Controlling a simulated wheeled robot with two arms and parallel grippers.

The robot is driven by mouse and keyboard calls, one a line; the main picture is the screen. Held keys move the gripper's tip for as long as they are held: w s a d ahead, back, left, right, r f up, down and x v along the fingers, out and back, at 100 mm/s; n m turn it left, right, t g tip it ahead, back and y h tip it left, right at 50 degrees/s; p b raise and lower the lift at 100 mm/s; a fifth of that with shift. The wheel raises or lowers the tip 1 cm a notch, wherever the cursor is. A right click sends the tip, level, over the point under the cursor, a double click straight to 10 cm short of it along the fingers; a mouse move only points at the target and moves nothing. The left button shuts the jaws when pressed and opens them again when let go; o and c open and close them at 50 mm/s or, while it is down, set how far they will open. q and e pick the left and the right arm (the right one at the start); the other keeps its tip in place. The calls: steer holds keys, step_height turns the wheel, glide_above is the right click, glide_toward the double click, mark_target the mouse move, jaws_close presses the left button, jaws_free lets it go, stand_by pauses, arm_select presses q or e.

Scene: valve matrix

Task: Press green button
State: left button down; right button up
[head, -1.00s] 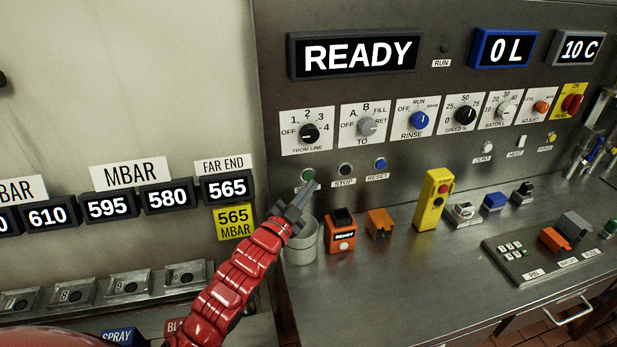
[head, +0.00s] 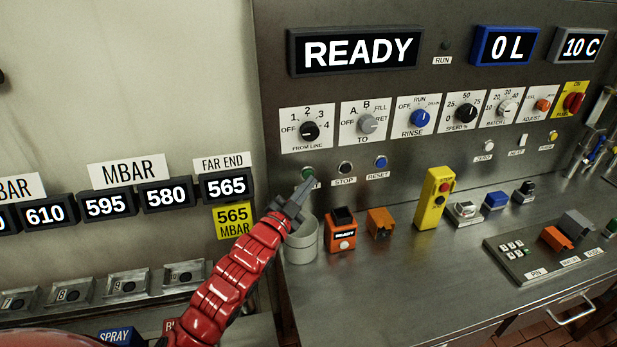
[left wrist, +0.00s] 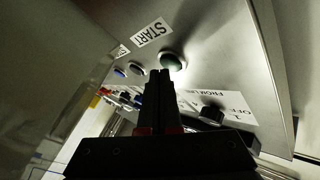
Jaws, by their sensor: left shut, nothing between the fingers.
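The green button (head: 308,173) sits in a round metal collar on the steel panel, left of the stop and reset buttons. In the left wrist view the green button (left wrist: 173,62) shows beside the START label (left wrist: 152,33). My left gripper (head: 306,186) is shut and empty, its tips just below the green button in the head view. In the wrist view the fingertips (left wrist: 160,72) lie close beside the button's rim. I cannot tell whether they touch it. My right gripper is not in view.
The black stop button (head: 345,168) and blue reset button (head: 381,162) are to the right. A grey cup (head: 303,243) stands under my gripper, with an orange READY box (head: 341,236) beside it. Rotary knobs (head: 309,131) line the panel above.

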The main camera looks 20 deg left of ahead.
arm_select(q)
steer(key=shift+w+a+b, duration=0.2)
steer(key=shift+w+b, duration=0.1)
steer(key=shift+b, duration=0.2)
stand_by(0.7)
stand_by(0.3)
steer(key=shift+s+d+p, duration=0.45)
steer(key=shift+s+p, duration=0.05)
steer(key=shift+s, duration=0.2)
steer(key=s+d, duration=0.2)
steer(key=s+p, duration=0.1)
steer(key=s, duration=0.1)
steer(key=shift+s+d, duration=0.1)
steer(key=shift+d, duration=0.3)
stand_by(1.1)
